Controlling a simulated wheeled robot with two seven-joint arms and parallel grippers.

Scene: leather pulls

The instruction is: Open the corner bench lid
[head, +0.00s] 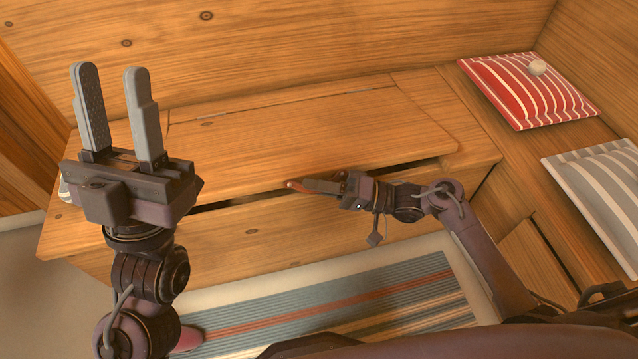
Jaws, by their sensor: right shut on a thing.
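The corner bench lid (300,130) is a wide wooden panel on top of the wooden bench. A dark gap shows under its front edge, so it stands slightly raised. A brown leather pull (294,184) sits at the middle of the lid's front edge. My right gripper (310,186) is shut on the leather pull, reaching in from the right; its fingers partly hide the pull. My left gripper (112,115) is held up at the left with its two grey fingers apart and empty, in front of the lid's left end.
A red striped cushion (522,92) with a small pale round object (537,68) on it lies on the right bench. A grey striped cushion (605,190) lies nearer. Wooden walls stand behind the bench. A striped rug (330,310) covers the floor in front.

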